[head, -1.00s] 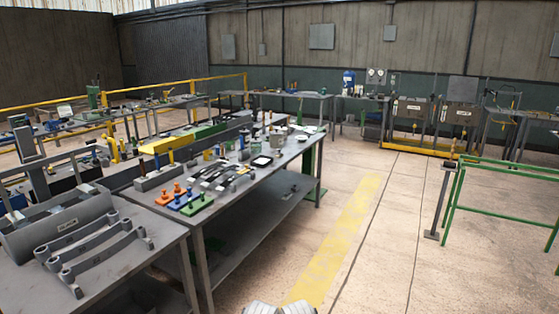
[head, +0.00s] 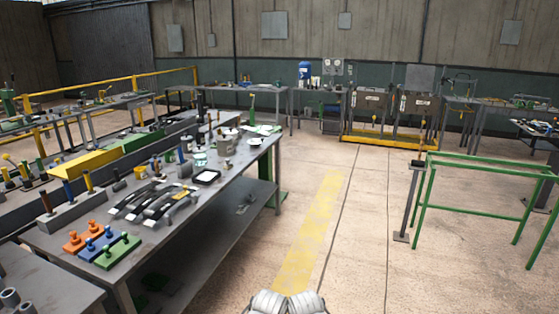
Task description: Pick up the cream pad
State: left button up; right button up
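I cannot pick out the cream pad with certainty. A flat pale-topped piece with a dark border (head: 206,177) lies on the long grey workbench (head: 190,222), right of the curved metal strips. Pale flat pieces (head: 262,129) lie near the bench's far end; their exact colour and shape are too small to tell.
Orange, blue and green pegged blocks (head: 101,243) sit at the bench's near end, beside metal strips (head: 152,203). Clear floor with a worn yellow stripe (head: 312,235) runs right of the bench. A green rail frame (head: 480,165) stands at the right.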

aim_at(228, 166)
jog(key=i, duration=1.9)
jog(key=i+u, duration=0.15)
jog(key=i, duration=0.3)
jog(key=i+l+u, duration=0.2)
jog(key=i, duration=0.25)
jog(key=i+l+u, duration=0.15)
jog(key=i, duration=0.25)
jog(key=i+l+u, duration=0.15)
jog(key=i, duration=0.3)
jog(key=l, duration=0.1)
